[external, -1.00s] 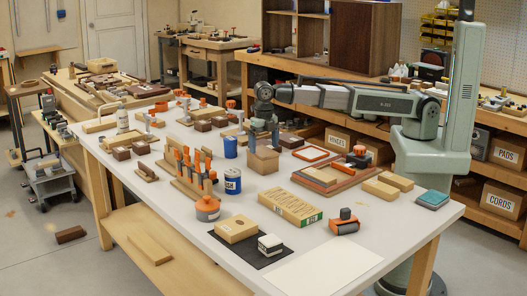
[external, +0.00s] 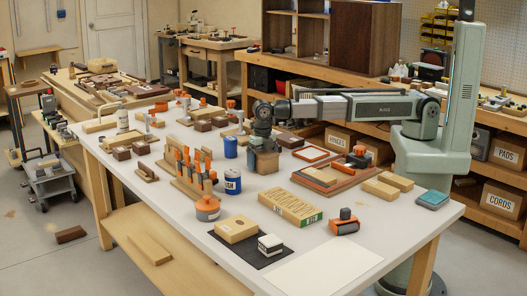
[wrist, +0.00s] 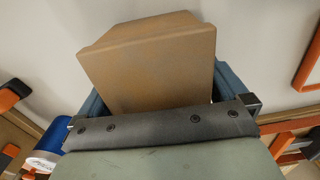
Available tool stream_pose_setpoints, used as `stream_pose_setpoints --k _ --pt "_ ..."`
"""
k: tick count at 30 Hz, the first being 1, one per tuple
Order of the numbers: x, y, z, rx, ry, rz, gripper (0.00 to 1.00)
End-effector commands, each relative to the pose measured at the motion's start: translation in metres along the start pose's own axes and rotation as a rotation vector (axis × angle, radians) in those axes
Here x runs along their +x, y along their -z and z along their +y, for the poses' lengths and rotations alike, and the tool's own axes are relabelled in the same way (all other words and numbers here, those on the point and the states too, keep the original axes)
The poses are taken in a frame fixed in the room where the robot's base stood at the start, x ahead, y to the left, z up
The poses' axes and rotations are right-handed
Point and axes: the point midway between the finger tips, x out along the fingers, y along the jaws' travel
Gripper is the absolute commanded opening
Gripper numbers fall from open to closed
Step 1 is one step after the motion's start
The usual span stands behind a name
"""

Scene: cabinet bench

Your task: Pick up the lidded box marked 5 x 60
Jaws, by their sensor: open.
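A tan box (external: 264,163) stands upright on the bench near its middle; no marking can be read on it. My gripper (external: 264,146) is directly above and around its upper part, pointing down. In the wrist view the tan box (wrist: 150,60) lies between the two blue-grey fingers of my open gripper (wrist: 160,92), one on each side; whether they touch it I cannot tell. A long box with printed lettering (external: 290,207) lies in the front middle, its text too small to read. A lighter tan box (external: 236,229) lies on a black mat.
A blue can (external: 231,147) stands just left of my gripper, and a rack of orange-handled tools (external: 192,172) further left. An orange-rimmed tray (external: 325,180) and an orange frame (external: 311,154) lie to the right. The white sheet (external: 325,267) at the front is bare.

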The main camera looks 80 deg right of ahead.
Motion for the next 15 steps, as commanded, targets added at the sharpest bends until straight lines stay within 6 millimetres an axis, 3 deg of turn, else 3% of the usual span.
stream_pose_setpoints --k 4,15 --pt "-0.0003 0.0 0.0 0.0 0.0 0.0 0.98" --pt "-0.0005 0.0 0.0 0.0 0.0 0.0 0.63"
